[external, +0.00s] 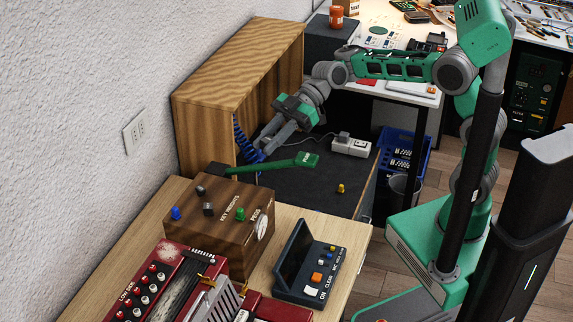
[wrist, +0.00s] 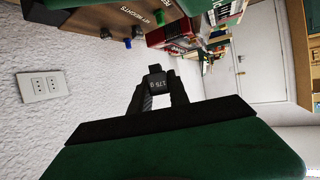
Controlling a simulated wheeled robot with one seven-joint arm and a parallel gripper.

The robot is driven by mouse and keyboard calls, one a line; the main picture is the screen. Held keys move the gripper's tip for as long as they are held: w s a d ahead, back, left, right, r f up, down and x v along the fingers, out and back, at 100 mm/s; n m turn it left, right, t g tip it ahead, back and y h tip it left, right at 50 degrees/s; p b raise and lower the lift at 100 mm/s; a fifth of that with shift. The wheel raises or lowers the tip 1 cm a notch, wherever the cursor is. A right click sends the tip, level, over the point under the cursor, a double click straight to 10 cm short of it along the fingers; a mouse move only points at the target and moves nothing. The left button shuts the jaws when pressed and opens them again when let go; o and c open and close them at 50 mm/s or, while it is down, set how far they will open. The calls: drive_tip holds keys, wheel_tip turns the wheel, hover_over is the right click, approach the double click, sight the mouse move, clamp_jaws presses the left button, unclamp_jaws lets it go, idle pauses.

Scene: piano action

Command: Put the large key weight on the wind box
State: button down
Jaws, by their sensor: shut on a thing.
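My gripper (wrist: 158,92) is shut on a dark weight (wrist: 157,82) marked "175 g", seen between the fingertips in the wrist view. In the external view my gripper (external: 262,148) reaches down in front of a large wooden box with an open front (external: 245,70), which may be the wind box. The held weight cannot be made out clearly there. A brown box (external: 225,235) labelled "KEY WEIGHTS" stands on the light wooden table, with blue, dark and green weights on top. It lies left of and nearer the camera than my gripper.
A blue coiled cord (external: 240,142) and a green-handled tool (external: 275,164) are close to my gripper. A power strip (external: 351,147) and a small yellow piece (external: 340,188) lie on the dark surface. A red device (external: 165,285) and a dark device (external: 310,265) stand in front.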

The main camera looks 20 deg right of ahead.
sight(206, 190)
drive_tip(key=shift+a, duration=0.45)
drive_tip(key=w+a+f+p, duration=0.1)
drive_tip(key=w+a+f, duration=0.1)
drive_tip(key=a+f, duration=0.1)
drive_tip(key=w+a+f, duration=0.2)
drive_tip(key=a+f, duration=0.1)
drive_tip(key=a, duration=0.1)
drive_tip(key=w+a+f+p, duration=0.1)
drive_tip(key=w+a+f, duration=0.1)
drive_tip(key=a+f, duration=0.1)
drive_tip(key=shift+w+a+f+p, duration=0.2)
drive_tip(key=shift+w+a+p, duration=0.15)
drive_tip(key=shift+a, duration=0.25)
wheel_tip(206, 190, down, 3)
drive_tip(key=shift+a+f+p, duration=0.1)
drive_tip(key=shift+f+p, duration=0.05)
drive_tip(key=shift+p, duration=0.15)
drive_tip(key=shift+f, duration=0.15)
drive_tip(key=c, duration=1.3)
unclamp_jaws()
drive_tip(key=shift+o, duration=0.2)
